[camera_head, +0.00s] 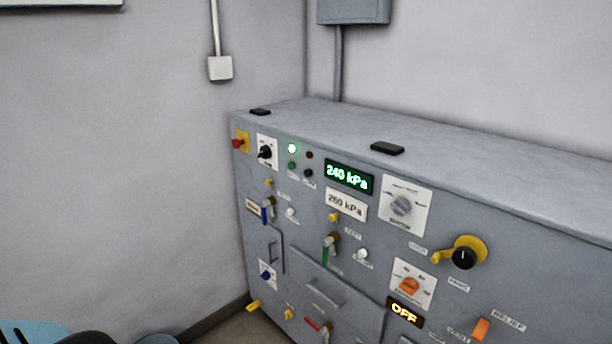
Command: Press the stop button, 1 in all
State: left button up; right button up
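A grey control cabinet (285,230) stands against the wall. At its upper left corner a red mushroom button (238,143) sticks out from a yellow plate (244,136). Under a lit green lamp (292,148) and a dark red lamp (310,155) sit a small green button (291,165) and a small black button (308,173). Their labels are too small to read, so I cannot tell which button is marked stop. Blue and black parts, apparently my own arm, show at the bottom left, apart from the cabinet. No gripper fingers are in view.
A black rotary switch (265,152) sits between the red button and the lamps. A green display (348,176) reads 240 kPa; an orange one (404,312) reads OFF. Levers and a yellow-black handle (463,254) stick out from the front. Left of the cabinet is bare wall.

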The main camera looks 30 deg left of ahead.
pick_arm(q)
grip_shut()
jog(key=shift+d, duration=0.15)
dwell(0.4)
dwell(0.9)
